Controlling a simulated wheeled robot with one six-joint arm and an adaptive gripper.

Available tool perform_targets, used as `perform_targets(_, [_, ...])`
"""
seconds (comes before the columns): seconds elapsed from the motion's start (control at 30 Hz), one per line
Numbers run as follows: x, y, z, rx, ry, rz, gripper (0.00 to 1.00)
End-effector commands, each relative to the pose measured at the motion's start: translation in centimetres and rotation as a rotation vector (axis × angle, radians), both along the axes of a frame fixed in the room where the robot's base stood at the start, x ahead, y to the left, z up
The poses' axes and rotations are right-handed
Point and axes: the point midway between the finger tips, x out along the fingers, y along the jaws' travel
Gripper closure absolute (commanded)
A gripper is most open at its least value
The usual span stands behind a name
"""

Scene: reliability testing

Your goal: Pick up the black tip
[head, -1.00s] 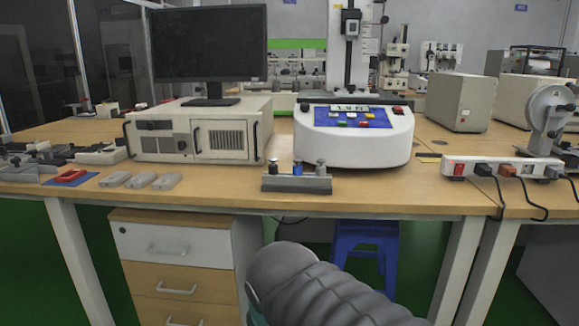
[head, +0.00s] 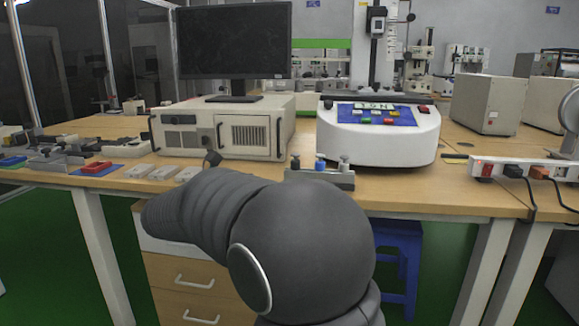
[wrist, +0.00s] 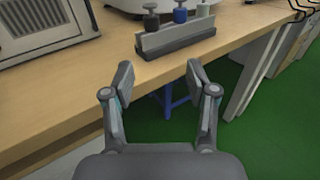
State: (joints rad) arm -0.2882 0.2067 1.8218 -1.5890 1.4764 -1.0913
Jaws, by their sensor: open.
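A dark-topped tip (wrist: 151,17), the likely black tip, stands upright at the left of a small grey holder (wrist: 176,46) in the wrist view. A blue tip (wrist: 180,13) is in the middle and a grey tip (wrist: 203,8) at the right. In the head view the holder (head: 318,180) sits near the table's front edge, with the left tip (head: 296,162) looking grey-dark there. My gripper (wrist: 159,72) is open and empty, below the holder in the wrist view and apart from it. In the head view my arm hides most of the gripper.
A white tester (head: 378,150) stands behind the holder, and a beige computer case (head: 225,110) is to the left. Small grey blocks (head: 163,173) lie left along the table edge. A power strip (head: 520,165) with cables is right. Bare wood (head: 420,190) lies right of the holder.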

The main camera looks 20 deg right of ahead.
Motion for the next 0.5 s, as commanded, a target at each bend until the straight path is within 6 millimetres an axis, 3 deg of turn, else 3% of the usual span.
perform_targets(0.17, [1.1,-0.8,0.2,-0.037,0.013,0.005,0.42])
perform_targets(0.5, [3.3,-6.3,0.2,-0.033,0.012,0.005,0.42])
